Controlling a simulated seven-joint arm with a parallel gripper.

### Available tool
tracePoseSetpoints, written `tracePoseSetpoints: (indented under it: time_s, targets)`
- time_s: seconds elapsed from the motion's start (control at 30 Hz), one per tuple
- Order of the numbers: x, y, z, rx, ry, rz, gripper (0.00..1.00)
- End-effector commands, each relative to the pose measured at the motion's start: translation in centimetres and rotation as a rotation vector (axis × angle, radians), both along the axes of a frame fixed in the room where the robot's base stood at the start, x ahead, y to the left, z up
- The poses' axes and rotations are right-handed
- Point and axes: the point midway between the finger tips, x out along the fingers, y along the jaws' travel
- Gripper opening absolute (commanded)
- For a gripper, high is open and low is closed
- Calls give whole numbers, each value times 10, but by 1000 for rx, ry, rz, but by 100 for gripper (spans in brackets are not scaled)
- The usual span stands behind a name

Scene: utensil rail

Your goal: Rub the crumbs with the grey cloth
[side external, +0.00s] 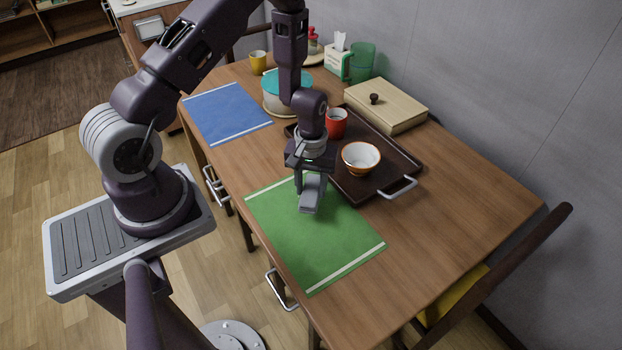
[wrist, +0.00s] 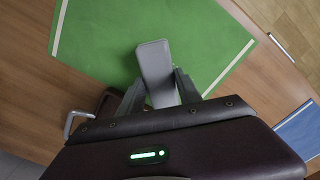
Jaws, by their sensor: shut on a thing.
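My gripper (side external: 311,176) is over the green placemat (side external: 318,245), near its far end. It is shut on the grey cloth (side external: 310,197), which looks like a small, stiff, oblong pad. In the wrist view the cloth (wrist: 154,62) sticks out between my two fingers (wrist: 158,88), with the green mat (wrist: 100,40) behind it. The cloth is at or just above the mat; I cannot tell whether it touches. I can make out no crumbs in either view; they may be too small or hidden under the cloth or gripper.
Just beyond the mat is a dark tray (side external: 402,163) with a white-and-orange bowl (side external: 360,158) and a red mug (side external: 336,123). A teal-lidded pot (side external: 277,103), a blue placemat (side external: 227,113) and a wooden box (side external: 388,103) stand further back. The table's right end is clear.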

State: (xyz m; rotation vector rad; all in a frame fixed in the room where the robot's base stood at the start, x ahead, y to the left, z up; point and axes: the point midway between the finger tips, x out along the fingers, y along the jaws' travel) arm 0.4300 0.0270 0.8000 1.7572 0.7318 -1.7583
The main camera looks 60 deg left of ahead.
Motion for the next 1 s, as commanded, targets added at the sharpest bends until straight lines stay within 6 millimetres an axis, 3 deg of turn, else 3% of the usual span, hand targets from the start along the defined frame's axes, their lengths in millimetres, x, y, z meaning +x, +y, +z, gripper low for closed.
tracePoseSetpoints:
  time_s: [0.37, 1.0]
  targets:
    - [0, 2, -41, -1, 2, 2, 0]
    - [1, 61, -38, 1, -1, 2, 0]
